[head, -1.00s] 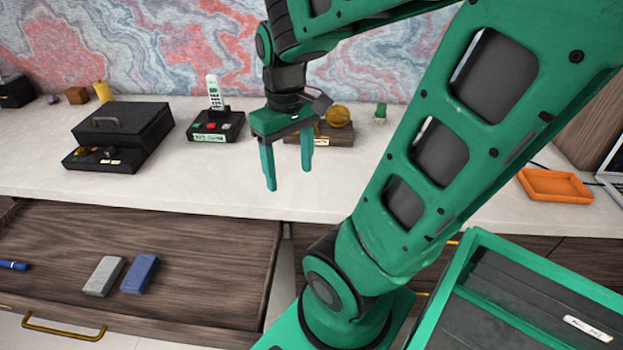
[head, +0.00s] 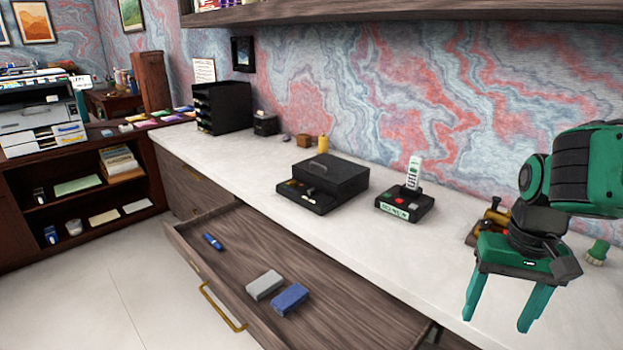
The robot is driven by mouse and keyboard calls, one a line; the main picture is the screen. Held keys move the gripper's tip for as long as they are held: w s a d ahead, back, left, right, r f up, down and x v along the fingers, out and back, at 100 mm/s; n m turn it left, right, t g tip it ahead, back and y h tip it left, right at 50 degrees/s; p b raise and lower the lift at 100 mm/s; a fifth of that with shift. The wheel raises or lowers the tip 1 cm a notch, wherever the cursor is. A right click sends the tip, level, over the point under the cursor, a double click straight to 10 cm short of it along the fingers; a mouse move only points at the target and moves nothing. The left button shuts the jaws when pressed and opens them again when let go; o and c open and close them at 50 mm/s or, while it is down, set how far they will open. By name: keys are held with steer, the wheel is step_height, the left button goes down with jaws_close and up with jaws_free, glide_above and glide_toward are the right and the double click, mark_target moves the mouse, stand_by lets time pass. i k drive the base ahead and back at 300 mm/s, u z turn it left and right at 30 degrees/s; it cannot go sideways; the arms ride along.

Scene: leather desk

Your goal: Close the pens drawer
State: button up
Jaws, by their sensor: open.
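The pens drawer (head: 345,297) is pulled out from under the white desktop, at the lower middle of the head view. It has dark wood sides and a brass handle (head: 222,309) on its front. Inside lie a blue pen (head: 213,241), a grey block (head: 264,285) and a blue block (head: 290,299). My gripper (head: 497,314) is green, open and empty, with its fingers pointing down. It is at the right of the view, to the right of the drawer, over the desktop. The drawer's right end is partly cut off by the lower frame edge.
A black box (head: 330,178) and a cordless phone on its base (head: 405,205) stand on the desktop behind the drawer. A black tray stack (head: 222,107) stands at the desk's far left. Open tiled floor (head: 110,270) lies in front of the drawer at left.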

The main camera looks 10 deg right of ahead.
mark_target(344, 310)
steer(key=z, duration=0.05)
steer(key=k, duration=1.65)
steer(key=u, duration=0.25)
steer(key=i, duration=0.8)
steer(key=u, duration=0.65)
steer(key=i, duration=0.8)
steer(key=u, duration=0.2)
